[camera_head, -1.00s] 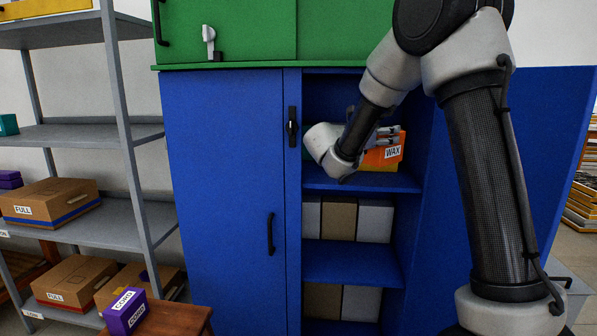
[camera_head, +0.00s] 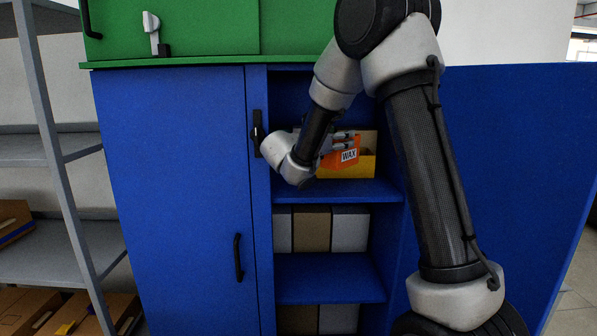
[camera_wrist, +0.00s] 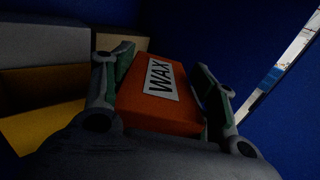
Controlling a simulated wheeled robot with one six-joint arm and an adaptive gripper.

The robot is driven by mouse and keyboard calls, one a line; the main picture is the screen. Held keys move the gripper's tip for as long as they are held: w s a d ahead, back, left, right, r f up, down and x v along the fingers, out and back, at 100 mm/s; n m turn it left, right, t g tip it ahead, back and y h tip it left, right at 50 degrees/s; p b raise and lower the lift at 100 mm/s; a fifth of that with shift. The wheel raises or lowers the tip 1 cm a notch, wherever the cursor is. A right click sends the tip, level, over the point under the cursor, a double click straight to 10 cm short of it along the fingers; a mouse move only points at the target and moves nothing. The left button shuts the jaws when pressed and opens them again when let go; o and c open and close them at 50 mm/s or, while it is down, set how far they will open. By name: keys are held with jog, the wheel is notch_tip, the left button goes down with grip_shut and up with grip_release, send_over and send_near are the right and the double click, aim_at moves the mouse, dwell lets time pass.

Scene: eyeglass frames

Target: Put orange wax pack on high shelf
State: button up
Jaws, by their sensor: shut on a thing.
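The orange wax pack (camera_head: 343,156) with a white WAX label is at the opening of the top compartment of the blue cabinet (camera_head: 170,190). My gripper (camera_head: 338,142) is shut on it, above the upper blue shelf (camera_head: 340,190). In the wrist view the orange wax pack (camera_wrist: 160,94) sits between both fingers of my gripper (camera_wrist: 163,98). The gap between the pack and the shelf board cannot be told.
A yellow and tan box (camera_head: 362,160) stands behind the pack on that shelf. Lower shelves hold white and brown boxes (camera_head: 312,229). The right cabinet door (camera_head: 490,170) is open. A grey rack (camera_head: 60,245) stands at left.

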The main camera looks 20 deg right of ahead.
aim_at(337, 162)
notch_tip(337, 162, down, 8)
jog(key=shift+r, duration=0.1)
dwell(0.4)
jog(key=o, duration=1.1)
jog(key=shift+o, duration=0.2)
